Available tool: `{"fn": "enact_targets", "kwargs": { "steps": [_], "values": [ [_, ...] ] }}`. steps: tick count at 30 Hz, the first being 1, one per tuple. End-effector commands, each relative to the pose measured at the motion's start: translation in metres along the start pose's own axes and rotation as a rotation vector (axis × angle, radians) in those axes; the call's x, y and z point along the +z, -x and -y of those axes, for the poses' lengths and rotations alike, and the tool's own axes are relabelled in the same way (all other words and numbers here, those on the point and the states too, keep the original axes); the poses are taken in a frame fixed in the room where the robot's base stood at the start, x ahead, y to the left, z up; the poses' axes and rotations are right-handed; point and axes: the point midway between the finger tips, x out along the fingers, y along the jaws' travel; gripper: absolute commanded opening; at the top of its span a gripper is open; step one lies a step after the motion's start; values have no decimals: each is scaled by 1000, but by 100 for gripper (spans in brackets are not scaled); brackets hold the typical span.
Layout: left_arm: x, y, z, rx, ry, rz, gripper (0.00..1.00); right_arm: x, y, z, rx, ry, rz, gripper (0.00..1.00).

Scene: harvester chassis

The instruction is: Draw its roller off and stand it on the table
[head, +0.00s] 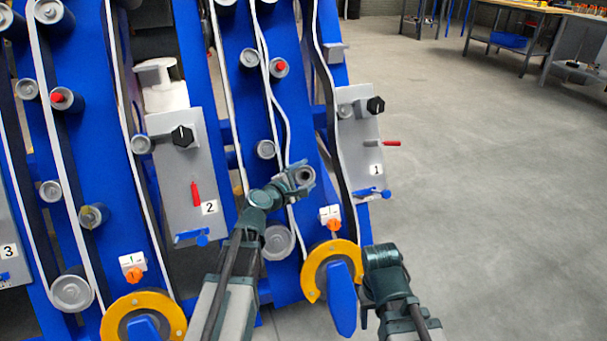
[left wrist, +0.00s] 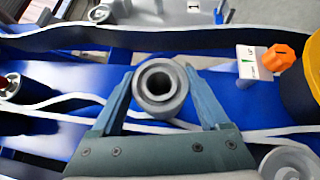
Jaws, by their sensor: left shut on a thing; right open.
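A grey hollow roller (left wrist: 160,88) sits between the two fingers of my left gripper (left wrist: 168,92). Both fingers touch its sides, and its open bore faces the wrist camera. In the head view, the roller (head: 303,190) shows at the tip of my left gripper (head: 297,180), in front of the blue panel of unit 1 (head: 305,125). I cannot tell whether the roller is still on its pin. My right gripper (head: 384,262) is open beside the yellow ring at lower right; its fingertips are hard to make out. The table (head: 540,8) stands far off at the back right.
Belts run over several other rollers on the blue panels. A grey plate labelled 1 (head: 362,150), with a black knob and red handle, stands right of the left gripper. A yellow ring (head: 315,262) is below. The floor (head: 480,180) to the right is clear.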

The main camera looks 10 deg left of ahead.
Motion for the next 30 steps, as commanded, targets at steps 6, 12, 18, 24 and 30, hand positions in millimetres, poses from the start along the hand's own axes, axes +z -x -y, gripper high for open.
{"fn": "enact_targets", "kwargs": {
  "steps": [6, 12, 18, 24, 30],
  "values": [
    [9, 8, 0, -1, 1, 0, 0, 0, 6, -1, 0, 1, 0, 56],
    [16, 14, 0, 0, 2, 0, 0, 1, 11, -1, 0, 3, 0, 56],
    [23, 19, 0, 0, 1, 1, 0, 1, 15, -2, 0, 4, 0, 56],
    [30, 24, -1, 0, 0, 0, 0, 1, 20, -2, 0, 5, 0, 56],
    [32, 26, 0, 1, 0, -1, 0, 1, 21, -2, 0, 5, 0, 56]
  ]
}}
